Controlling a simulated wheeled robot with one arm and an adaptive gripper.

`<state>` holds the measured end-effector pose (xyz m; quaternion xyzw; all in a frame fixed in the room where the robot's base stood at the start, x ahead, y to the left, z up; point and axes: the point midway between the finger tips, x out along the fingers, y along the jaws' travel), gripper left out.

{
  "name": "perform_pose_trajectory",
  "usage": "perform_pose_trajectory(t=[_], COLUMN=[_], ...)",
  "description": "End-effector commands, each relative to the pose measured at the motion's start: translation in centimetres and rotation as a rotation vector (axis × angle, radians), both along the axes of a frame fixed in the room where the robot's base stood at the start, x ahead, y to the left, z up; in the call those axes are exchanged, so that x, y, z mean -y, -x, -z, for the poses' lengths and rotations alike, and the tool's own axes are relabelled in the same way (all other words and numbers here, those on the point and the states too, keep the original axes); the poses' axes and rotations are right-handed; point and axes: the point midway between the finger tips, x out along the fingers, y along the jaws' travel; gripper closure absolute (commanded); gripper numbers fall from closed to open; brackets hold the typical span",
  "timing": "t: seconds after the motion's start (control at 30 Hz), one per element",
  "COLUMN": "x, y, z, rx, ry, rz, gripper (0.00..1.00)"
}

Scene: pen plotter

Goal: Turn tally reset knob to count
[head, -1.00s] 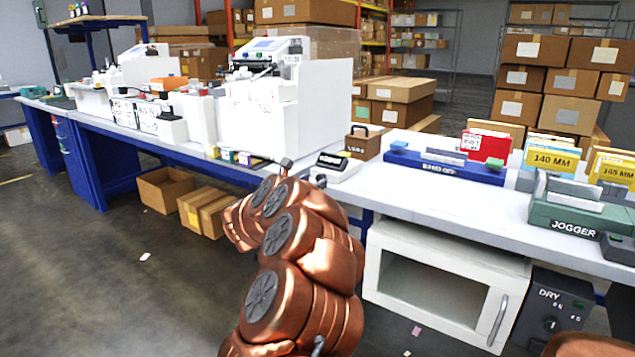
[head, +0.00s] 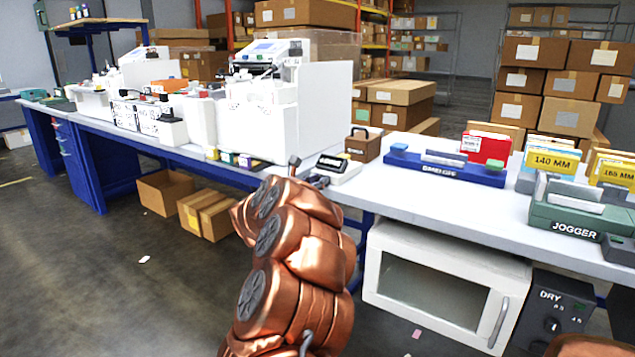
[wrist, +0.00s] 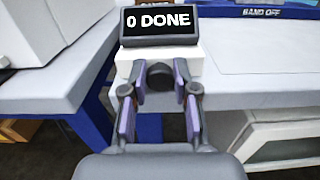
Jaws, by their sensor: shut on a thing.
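The tally unit (head: 338,168) is a small white box with a dark display, standing at the front edge of the white bench. In the wrist view its display (wrist: 158,21) reads "0 DONE". The dark round tally reset knob (wrist: 159,75) is on its front face, below the display. My gripper (wrist: 159,88) has its purple-padded fingers on either side of the knob and is shut on it. In the head view my gripper (head: 318,181) is at the front of the unit, small and partly hidden by my arm. The knob's pointer setting cannot be read.
A blue band-off unit (head: 445,172) and a green jogger (head: 575,215) stand to the right on the bench. A brown box with a handle (head: 362,145) is behind the tally unit, and a large white machine (head: 300,110) is to its left. A white oven-like cabinet (head: 440,240) sits below.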

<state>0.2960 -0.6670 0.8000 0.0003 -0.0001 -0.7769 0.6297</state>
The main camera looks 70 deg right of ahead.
Motion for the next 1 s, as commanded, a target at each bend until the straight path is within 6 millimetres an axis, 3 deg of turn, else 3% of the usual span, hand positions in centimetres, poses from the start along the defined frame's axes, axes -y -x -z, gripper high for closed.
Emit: perform_pose_trajectory(t=[0.17,0.77,1.0], x=[0.0,-0.3,-0.2], y=[-0.1,-1.2,-1.0], z=[0.0,-1.0,-0.9], rx=[0.000,-0.062,-0.069], ry=[0.000,0.007,-0.004], rz=[-0.002,-0.021,-0.016], gripper=[1.00,1.00,0.77])
